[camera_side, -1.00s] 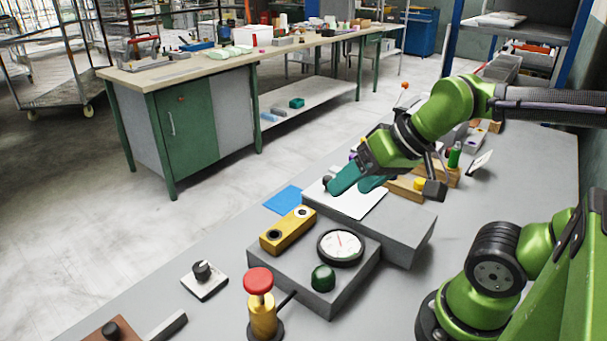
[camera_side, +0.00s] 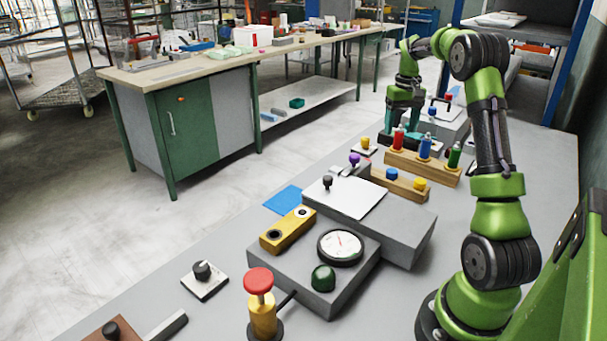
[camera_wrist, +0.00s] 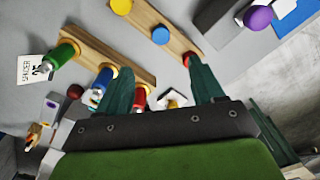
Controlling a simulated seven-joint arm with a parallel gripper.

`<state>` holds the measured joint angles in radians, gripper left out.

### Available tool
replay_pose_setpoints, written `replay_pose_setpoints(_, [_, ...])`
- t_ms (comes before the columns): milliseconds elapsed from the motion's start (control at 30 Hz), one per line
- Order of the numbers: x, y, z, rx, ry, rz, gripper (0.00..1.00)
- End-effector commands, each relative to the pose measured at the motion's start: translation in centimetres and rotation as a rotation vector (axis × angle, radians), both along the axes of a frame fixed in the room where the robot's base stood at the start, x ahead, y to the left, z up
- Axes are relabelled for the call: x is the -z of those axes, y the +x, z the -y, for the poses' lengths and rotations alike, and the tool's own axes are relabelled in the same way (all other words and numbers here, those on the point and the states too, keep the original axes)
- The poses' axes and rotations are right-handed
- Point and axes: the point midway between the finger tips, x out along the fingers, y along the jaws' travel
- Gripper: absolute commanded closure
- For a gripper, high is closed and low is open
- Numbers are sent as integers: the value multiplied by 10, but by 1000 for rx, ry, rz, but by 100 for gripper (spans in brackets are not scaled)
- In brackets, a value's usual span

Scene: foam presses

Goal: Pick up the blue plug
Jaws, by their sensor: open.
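The blue plug (camera_side: 391,173) is a small round blue cap in a low wooden block (camera_side: 409,191), beside a yellow plug (camera_side: 420,184). In the wrist view the blue plug (camera_wrist: 160,35) sits mid-block, between the yellow plug (camera_wrist: 121,6) and a red one (camera_wrist: 188,58). That red plug is partly hidden by a finger. My gripper (camera_side: 399,138) is open and empty, beyond the bottle rack in the side view. In the wrist view my gripper (camera_wrist: 160,68) has its teal fingers spread wide, with the blue plug above the gap between the fingertips. It is not touching the plug.
A wooden rack (camera_side: 438,172) holds red, blue (camera_side: 425,146) and green (camera_side: 454,155) bottles close to my gripper. A purple knob (camera_side: 354,159) stands left of the plug block. A grey box with a white plate (camera_side: 345,203) lies in front.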

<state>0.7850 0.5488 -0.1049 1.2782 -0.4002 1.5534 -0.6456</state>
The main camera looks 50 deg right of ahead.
Motion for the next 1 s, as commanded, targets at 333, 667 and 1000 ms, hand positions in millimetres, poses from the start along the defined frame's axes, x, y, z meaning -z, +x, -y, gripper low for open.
replay_pose_setpoints(333, [8,3,0,-113,15,-14,33])
replay_pose_setpoints(667, [78,3,0,-112,14,-12,33])
replay_pose_setpoints(1000, [108,4,1,-109,12,-10,33])
